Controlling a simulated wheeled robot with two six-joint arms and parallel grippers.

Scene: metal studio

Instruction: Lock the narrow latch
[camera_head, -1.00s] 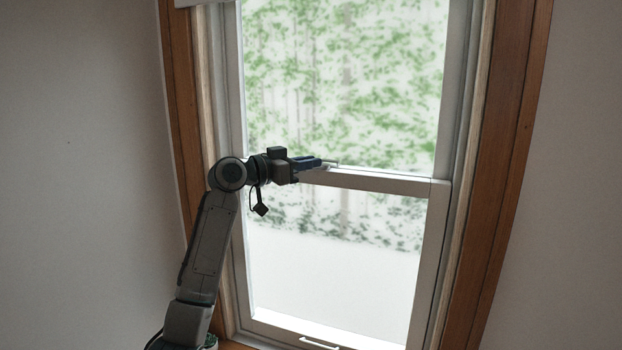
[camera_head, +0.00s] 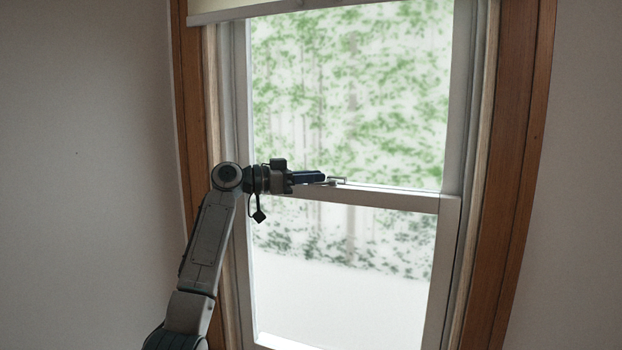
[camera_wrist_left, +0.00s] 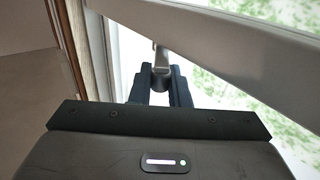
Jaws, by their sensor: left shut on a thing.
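The narrow latch (camera_head: 337,181) is a small light-metal piece on top of the window's middle rail (camera_head: 385,199). My left gripper (camera_head: 325,180) reaches it from the left, with its fingers level along the rail. In the left wrist view the latch's metal lever (camera_wrist_left: 160,62) stands between the two dark fingers of the left gripper (camera_wrist_left: 161,88), which are shut on it. The latch's base is partly hidden by the fingers. My right gripper is in neither view.
The white-framed sash window has a wooden surround (camera_head: 515,170) at both sides. A rolled blind (camera_head: 235,10) hangs at the top. Plain grey walls (camera_head: 90,170) stand left and right.

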